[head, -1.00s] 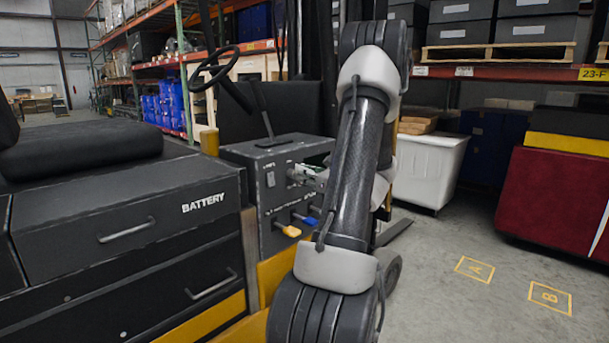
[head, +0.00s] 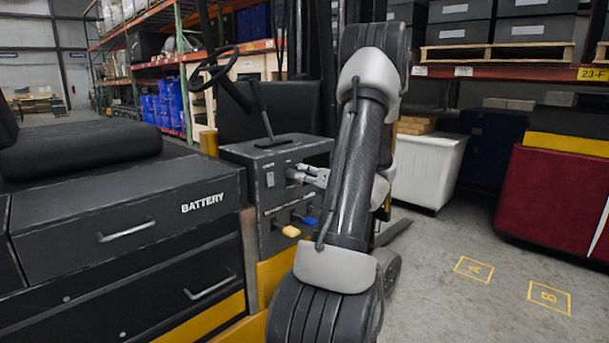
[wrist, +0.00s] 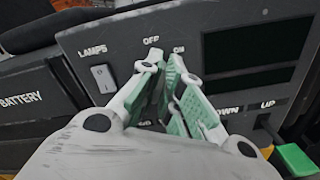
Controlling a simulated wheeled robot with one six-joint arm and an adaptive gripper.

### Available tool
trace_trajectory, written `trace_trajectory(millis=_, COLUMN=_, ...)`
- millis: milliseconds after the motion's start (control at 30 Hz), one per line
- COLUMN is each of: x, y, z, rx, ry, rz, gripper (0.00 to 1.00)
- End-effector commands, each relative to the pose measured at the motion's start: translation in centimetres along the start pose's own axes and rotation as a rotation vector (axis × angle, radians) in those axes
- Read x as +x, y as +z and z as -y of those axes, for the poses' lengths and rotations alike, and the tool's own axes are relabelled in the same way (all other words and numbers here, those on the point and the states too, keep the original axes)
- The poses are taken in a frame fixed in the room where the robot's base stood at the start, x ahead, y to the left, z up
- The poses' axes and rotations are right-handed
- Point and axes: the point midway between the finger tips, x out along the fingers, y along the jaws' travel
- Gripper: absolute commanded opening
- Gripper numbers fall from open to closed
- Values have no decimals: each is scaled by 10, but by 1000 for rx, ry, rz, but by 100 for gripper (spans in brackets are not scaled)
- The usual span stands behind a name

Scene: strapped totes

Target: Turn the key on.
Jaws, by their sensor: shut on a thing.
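The dark control panel (head: 268,196) of the truck faces my gripper (head: 291,175). In the wrist view the panel (wrist: 240,28) has OFF and ON labels, with ON to the right of OFF. My gripper (wrist: 164,65) reaches up to the panel just below these labels. Its green-padded fingers are close together and shut on the key. The key itself is hidden between the fingers, so its angle cannot be read. My arm covers part of the panel's right side in the head view.
A lamps switch (wrist: 103,78) sits left of my fingers. Below are a yellow lever (head: 291,231) and a blue lever (head: 309,220); a green lever (wrist: 296,158) shows at lower right in the wrist view. A tall lever (head: 263,112) rises above the panel.

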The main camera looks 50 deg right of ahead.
Motion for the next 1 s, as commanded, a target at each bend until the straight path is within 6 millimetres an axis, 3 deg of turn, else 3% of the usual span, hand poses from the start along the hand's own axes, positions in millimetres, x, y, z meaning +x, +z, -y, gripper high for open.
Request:
trace_trajectory(millis=500, x=0, y=-1, z=7, rx=422, ry=-1, rz=1, gripper=0)
trace_trajectory(millis=1000, x=0, y=-2, z=9, rx=569, ry=-2, rz=2, gripper=0)
